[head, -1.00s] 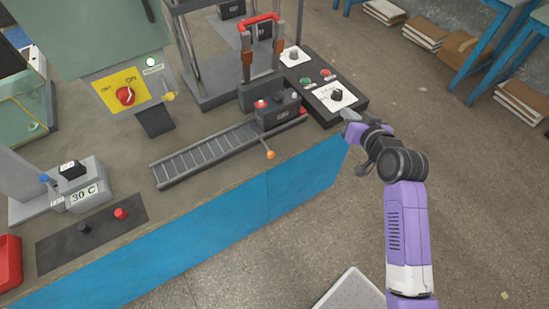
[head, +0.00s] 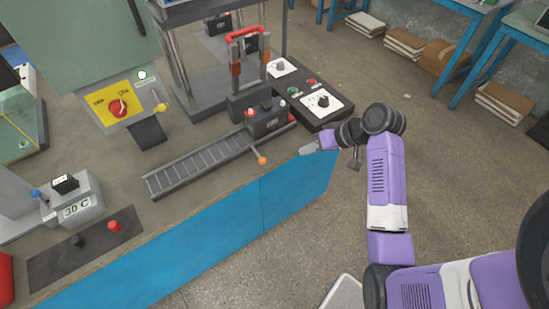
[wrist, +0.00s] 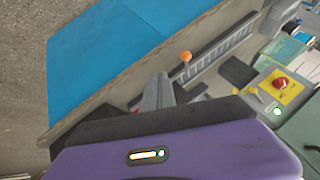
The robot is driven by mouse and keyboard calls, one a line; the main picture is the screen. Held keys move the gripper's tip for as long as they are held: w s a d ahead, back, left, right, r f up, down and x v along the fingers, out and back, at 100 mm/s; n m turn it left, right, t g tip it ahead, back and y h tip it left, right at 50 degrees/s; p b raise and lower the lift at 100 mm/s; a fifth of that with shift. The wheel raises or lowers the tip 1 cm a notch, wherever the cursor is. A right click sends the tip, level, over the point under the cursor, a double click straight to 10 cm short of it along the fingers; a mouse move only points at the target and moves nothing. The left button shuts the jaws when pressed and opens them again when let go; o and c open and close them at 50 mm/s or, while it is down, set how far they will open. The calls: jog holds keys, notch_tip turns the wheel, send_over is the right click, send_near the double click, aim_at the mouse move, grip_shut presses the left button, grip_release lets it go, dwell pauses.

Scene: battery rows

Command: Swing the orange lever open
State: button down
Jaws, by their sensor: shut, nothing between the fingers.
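The orange lever is a thin rod with an orange ball knob (head: 262,160), at the front side of the grey roller conveyor (head: 200,168) near its right end. The knob also shows in the wrist view (wrist: 186,56), beyond my fingertips. My gripper (head: 308,148) is shut and empty. It is to the right of the knob, apart from it, by the front edge of the bench. In the wrist view the shut fingers (wrist: 158,92) point toward the conveyor. A dark battery (head: 267,118) sits at the conveyor's right end, behind the lever.
A control box with a black dial (head: 321,101) stands behind my gripper. A press frame with a red handle (head: 247,33) rises behind the battery. A yellow switch panel (head: 116,107) is at the left. The floor in front of the blue bench side (head: 225,232) is mostly clear.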

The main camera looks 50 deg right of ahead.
jog(key=shift+w+a+f+p, duration=0.25)
jog(key=shift+w+a+f, duration=0.5)
jog(key=shift+w+f, duration=0.55)
jog(key=shift+w+a+f+p, duration=0.3)
jog(key=shift+w+a+f, duration=0.6)
jog(key=shift+w, duration=0.7)
jog(key=shift+w+a+f+p, duration=0.25)
jog(key=shift+w+a+f, duration=0.4)
jog(key=shift+w+f, duration=0.7)
jog(key=shift+w+r, duration=0.1)
jog(key=shift+r, duration=0.05)
